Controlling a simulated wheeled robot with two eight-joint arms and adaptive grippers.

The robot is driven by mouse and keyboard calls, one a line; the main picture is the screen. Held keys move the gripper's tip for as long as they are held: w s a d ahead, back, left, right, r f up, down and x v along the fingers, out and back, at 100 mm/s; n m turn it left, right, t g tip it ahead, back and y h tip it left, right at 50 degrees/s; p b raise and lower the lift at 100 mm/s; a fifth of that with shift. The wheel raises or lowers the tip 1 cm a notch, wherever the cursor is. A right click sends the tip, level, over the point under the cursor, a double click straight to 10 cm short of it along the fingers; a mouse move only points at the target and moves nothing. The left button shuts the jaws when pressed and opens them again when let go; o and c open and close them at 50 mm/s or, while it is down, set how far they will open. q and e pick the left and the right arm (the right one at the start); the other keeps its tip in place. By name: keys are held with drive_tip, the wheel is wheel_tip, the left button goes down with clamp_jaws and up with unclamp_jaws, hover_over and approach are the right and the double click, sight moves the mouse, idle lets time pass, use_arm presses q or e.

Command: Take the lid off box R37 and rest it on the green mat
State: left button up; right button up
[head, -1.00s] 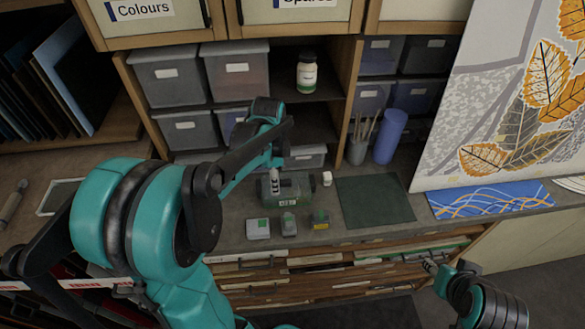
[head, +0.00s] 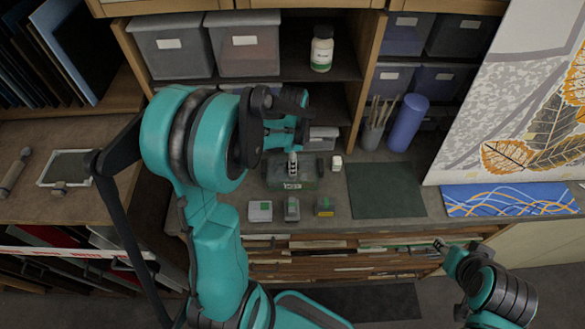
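A dark green box (head: 305,184) with a small white label stands at the back of the grey worktop; the label is too small to read surely. My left gripper (head: 293,164) points down over the middle of its top, at or just above the lid. The fingers look narrow, and I cannot tell whether they grip the lid. The lid seems to be on the box, partly hidden by the gripper. The green mat (head: 386,191) lies flat and bare to the right of the box. My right gripper (head: 440,246) is low at the right, in front of the drawers, away from the box.
A small white item (head: 336,162), a brush pot (head: 372,136) and a blue cylinder (head: 407,123) stand behind. A patterned blue sheet (head: 508,199) lies right.

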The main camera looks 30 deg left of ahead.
use_arm(q)
drive_tip(key=shift+s, duration=0.1)
clamp_jaws()
drive_tip(key=shift+r, duration=0.1)
